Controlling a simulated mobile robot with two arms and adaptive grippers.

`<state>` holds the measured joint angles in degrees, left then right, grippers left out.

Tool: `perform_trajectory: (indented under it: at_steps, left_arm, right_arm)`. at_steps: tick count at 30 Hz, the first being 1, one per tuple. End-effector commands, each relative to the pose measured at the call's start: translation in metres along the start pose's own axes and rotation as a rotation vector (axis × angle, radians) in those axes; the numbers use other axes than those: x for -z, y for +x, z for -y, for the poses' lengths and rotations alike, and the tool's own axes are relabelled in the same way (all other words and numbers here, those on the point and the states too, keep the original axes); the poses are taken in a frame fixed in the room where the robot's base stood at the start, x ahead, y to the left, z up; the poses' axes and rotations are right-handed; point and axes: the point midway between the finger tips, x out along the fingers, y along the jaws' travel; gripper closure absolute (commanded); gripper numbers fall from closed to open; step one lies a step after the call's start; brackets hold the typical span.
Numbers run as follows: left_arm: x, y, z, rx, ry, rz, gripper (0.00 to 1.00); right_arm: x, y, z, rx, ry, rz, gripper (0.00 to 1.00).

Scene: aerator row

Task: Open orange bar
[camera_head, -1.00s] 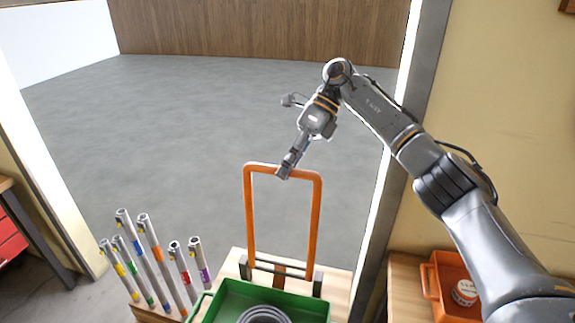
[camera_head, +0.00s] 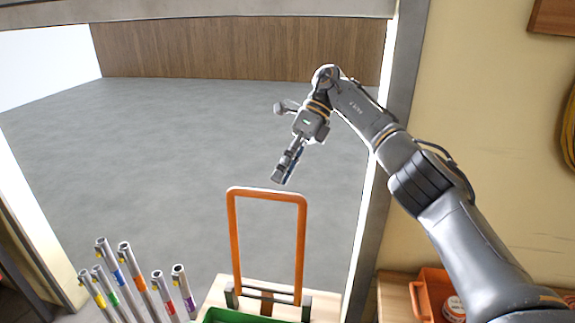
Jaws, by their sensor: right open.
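The orange bar (camera_head: 267,194) is an upright U-shaped handle that stands at the far end of a light wooden deck (camera_head: 222,287), at the lower middle of the head view. Its two legs go down to dark brackets at the deck. My right gripper (camera_head: 280,177) hangs just above and beyond the top of the bar, pointing down. It is open and looks apart from the bar, with nothing in it. My left gripper is not in view.
A green bin (camera_head: 235,316) sits on the deck in front of the bar. Several metal tubes with coloured bands (camera_head: 137,280) stand at the lower left. An orange crate (camera_head: 426,296) is at the lower right, beside a doorway post (camera_head: 392,110). Grey floor beyond is clear.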

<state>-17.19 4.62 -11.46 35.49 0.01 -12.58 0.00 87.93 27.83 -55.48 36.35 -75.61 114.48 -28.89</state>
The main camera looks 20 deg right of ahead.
Motion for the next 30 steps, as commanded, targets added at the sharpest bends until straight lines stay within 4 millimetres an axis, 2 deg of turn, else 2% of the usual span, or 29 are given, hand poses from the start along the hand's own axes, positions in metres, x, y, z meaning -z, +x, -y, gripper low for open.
perform_trajectory:
  at_steps: [10,30]
  left_arm:
    - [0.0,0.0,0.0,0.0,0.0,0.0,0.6]
    - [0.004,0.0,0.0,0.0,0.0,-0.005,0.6]
  right_arm:
    - [0.0,-0.02,0.002,0.0,0.001,-0.002,0.58]
    - [0.0,-0.021,0.002,0.001,0.001,-0.001,0.58]
